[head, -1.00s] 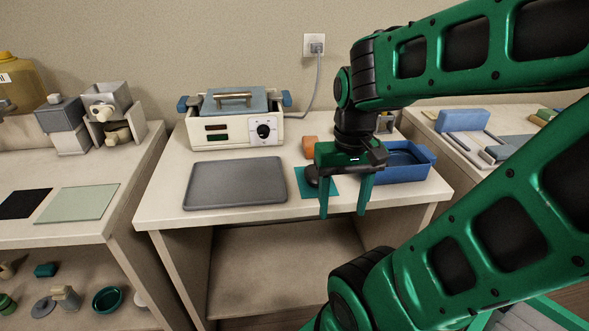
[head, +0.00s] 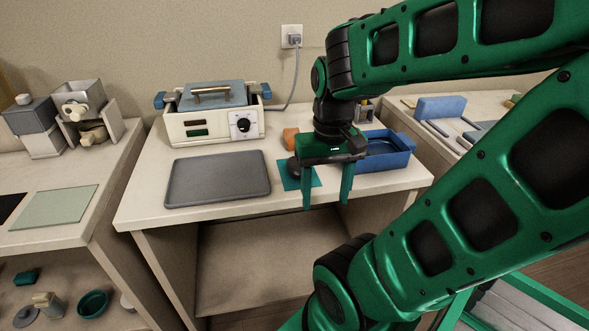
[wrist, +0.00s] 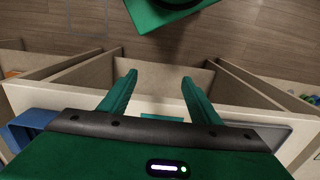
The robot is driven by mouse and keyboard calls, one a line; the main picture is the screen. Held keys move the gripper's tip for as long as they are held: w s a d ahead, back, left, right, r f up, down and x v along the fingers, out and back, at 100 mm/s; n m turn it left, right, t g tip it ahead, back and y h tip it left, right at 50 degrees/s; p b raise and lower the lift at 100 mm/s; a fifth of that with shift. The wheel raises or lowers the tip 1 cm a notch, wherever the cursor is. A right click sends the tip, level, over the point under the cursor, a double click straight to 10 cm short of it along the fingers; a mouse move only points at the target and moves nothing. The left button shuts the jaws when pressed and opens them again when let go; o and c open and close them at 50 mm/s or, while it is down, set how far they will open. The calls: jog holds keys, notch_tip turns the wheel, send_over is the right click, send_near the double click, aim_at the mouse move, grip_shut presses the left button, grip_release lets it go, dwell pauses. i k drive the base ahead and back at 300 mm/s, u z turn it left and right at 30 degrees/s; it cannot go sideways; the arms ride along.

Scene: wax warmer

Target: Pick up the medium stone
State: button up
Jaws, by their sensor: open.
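A dark rounded thing (head: 292,168), which looks like a stone, lies on a small teal mat (head: 291,182) near the table's front edge. My gripper hides part of it, so I cannot tell its size or whether there is more than one stone. My gripper (head: 326,205) is open and empty, fingers pointing down, in front of and to the right of the dark thing. In the wrist view the open fingers (wrist: 159,77) reach past the table's front edge, with a sliver of the teal mat (wrist: 162,117) behind them. No stone shows there.
A grey tray (head: 217,180) lies left of the mat, with the cream warmer (head: 212,125) behind it. A blue bin (head: 385,152) stands close right of my gripper. An orange block (head: 290,137) sits behind the mat. Side tables flank this one.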

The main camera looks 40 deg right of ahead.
aim_at(293, 167)
jog(key=z, duration=3.2)
jog(key=k, duration=1.3)
jog(key=u, duration=0.5)
